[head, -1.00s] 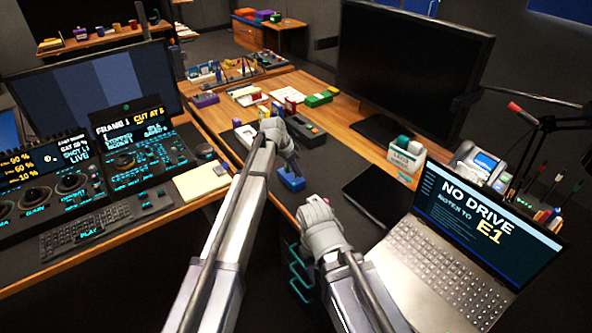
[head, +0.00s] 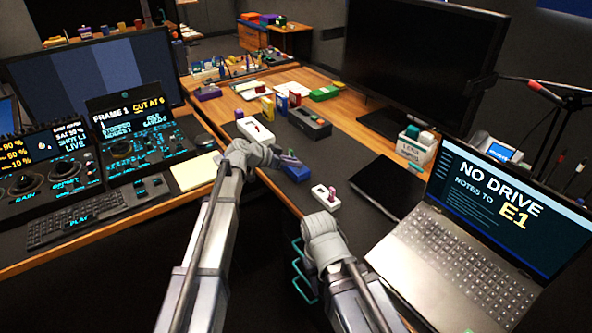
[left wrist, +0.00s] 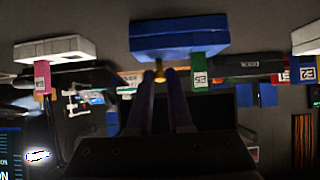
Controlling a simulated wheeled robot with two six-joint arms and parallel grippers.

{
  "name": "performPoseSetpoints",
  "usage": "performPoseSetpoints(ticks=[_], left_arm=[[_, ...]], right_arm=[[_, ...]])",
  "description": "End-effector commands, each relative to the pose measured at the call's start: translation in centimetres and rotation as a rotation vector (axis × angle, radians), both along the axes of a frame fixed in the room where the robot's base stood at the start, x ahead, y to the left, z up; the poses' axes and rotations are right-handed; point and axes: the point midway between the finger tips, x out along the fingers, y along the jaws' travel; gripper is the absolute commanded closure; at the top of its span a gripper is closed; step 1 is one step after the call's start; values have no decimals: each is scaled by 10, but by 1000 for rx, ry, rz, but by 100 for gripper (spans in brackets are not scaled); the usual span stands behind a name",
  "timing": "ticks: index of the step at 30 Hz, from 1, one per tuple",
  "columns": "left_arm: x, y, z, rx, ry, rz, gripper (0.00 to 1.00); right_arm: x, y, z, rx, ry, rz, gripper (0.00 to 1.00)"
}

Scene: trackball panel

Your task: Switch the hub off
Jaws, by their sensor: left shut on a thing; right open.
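A blue box (head: 298,173), which I take to be the hub, sits on the dark desk mat in the head view. It shows large and upside down in the left wrist view (left wrist: 180,38), with a small brass knob (left wrist: 159,75) sticking out of it. My left gripper (head: 289,160) reaches over the box from the left. In the wrist view its two dark fingers (left wrist: 161,80) are on either side of the knob, shut on it. A green labelled stick (left wrist: 200,72) is close beside the knob. My right gripper (head: 320,224) is open and empty in front of the box; its fingertips are mostly hidden.
A white dock with a pink stick (head: 325,198) stands just right of the blue box. Another white dock (head: 256,131) and a dark grey device (head: 309,123) stand behind. A black tablet (head: 388,183) and a laptop (head: 455,260) lie to the right.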

Motion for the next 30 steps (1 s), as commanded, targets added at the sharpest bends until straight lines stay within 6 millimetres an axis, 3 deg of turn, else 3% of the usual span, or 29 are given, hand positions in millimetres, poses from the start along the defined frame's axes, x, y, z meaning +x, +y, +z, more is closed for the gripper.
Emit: performPoseSetpoints(ticks=[1,9,27,28,30], left_arm=[[-3,2,-9,-18,-13,0,100],[-5,4,-7,-103,-76,-3,100],[-4,5,-4,-131,-97,-3,100],[-4,5,-4,-132,-96,-3,80],[-4,5,-4,-132,-96,-3,72]], right_arm=[[0,0,-13,0,0,0,59],[0,0,-32,0,0,0,59],[0,0,-36,0,0,0,59],[0,0,-36,0,0,0,59],[0,0,-36,0,0,0,59]])
